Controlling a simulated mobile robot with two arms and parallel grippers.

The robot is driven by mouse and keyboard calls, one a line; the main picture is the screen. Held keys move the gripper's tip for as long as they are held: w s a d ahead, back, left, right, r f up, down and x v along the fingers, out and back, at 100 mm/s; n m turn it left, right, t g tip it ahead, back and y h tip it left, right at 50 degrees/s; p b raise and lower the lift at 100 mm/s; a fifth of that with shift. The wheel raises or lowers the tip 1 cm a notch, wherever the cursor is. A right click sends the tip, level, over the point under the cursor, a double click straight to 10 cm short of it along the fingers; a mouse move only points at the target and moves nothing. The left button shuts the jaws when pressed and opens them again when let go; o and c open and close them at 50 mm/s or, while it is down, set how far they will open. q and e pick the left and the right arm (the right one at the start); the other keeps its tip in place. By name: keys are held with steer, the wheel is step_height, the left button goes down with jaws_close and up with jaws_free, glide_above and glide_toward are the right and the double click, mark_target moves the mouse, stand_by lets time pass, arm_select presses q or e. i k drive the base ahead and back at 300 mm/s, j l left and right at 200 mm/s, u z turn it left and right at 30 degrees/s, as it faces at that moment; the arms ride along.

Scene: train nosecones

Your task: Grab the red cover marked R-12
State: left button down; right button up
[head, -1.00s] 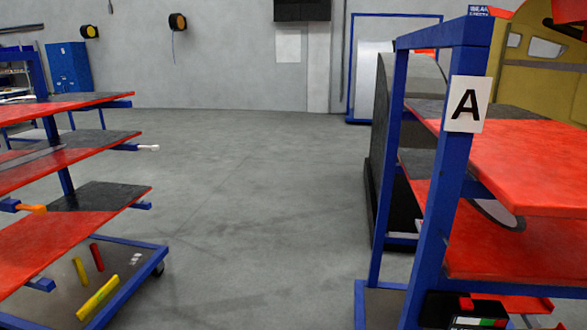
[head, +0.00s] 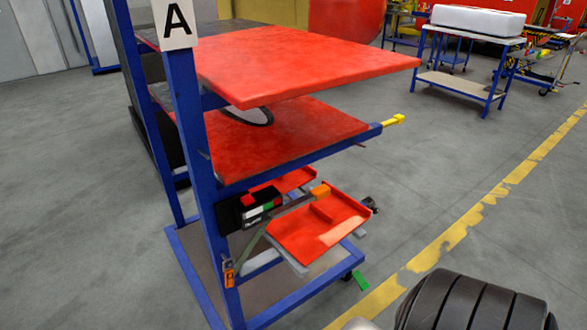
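No marking R-12 can be read in the head view. Several red covers are on the blue rack (head: 190,170) with the sign A (head: 176,24). A large flat red cover (head: 300,62) lies on the top level. Another red cover (head: 285,140) lies on the level below it. Smaller red pieces, including a red tray-like part (head: 318,228), are low on the rack. I cannot tell which of these is the one marked R-12. Neither of my grippers is in view.
A black box (head: 246,208) is fixed low on the rack. A yellow-tipped bar (head: 393,120) sticks out from its right side. A blue cart (head: 468,66) with a white block stands at the back right. Grey floor with a yellow line (head: 470,220) lies open to the right.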

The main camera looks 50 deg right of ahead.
mark_target(307, 232)
steer(key=z, duration=1.7)
